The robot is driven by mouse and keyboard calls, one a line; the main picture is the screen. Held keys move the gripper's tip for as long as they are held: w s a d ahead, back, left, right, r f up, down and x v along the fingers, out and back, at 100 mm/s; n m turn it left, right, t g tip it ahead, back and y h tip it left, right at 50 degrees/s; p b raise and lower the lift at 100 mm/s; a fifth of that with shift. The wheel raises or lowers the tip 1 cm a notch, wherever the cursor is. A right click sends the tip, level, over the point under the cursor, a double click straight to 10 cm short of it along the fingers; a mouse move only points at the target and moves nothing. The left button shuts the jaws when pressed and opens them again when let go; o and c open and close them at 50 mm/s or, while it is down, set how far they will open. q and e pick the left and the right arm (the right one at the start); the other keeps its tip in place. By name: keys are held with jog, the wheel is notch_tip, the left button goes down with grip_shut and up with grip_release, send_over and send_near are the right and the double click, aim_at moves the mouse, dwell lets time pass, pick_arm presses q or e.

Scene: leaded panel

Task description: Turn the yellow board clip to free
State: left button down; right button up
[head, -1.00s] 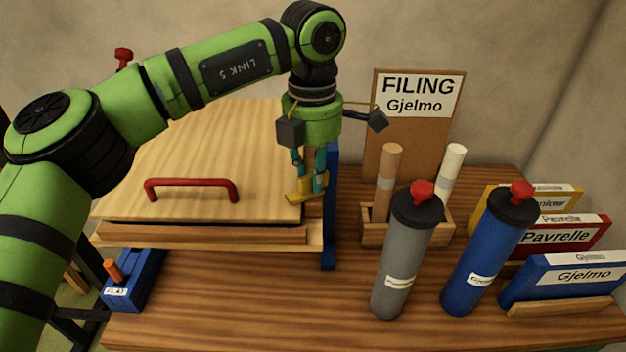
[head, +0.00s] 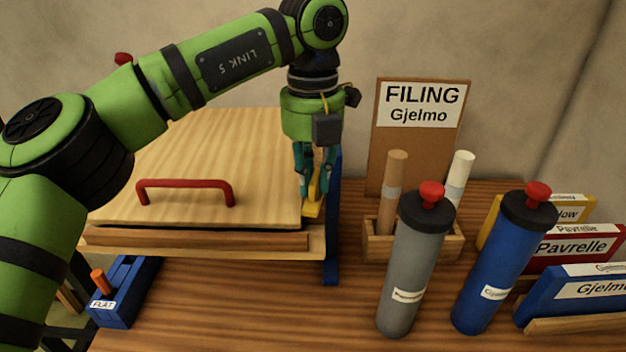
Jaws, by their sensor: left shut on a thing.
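The yellow board clip (head: 313,205) sits at the right edge of the pale wooden board (head: 215,150), near its front right corner. My left gripper (head: 314,192) points down over the clip and is shut on it. The fingers hide the upper part of the clip. The clip now runs roughly front to back along the board's edge. The board has a red handle (head: 186,186) near its front. My right gripper is out of view.
A grey tube (head: 412,270) and a blue tube (head: 500,265) with red knobs stand to the right. Behind them are a wooden holder (head: 377,246) with two rolls and a filing sign (head: 421,106). Coloured boxes (head: 575,245) stand far right. A blue block (head: 122,290) labelled FLAT is front left.

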pick_arm(q)
jog(key=shift+s+n+b, duration=0.1)
jog(key=shift+n+b, duration=0.25)
jog(key=shift+n, duration=0.75)
jog(key=c, duration=1.1)
grip_release()
jog(key=shift+c, duration=0.2)
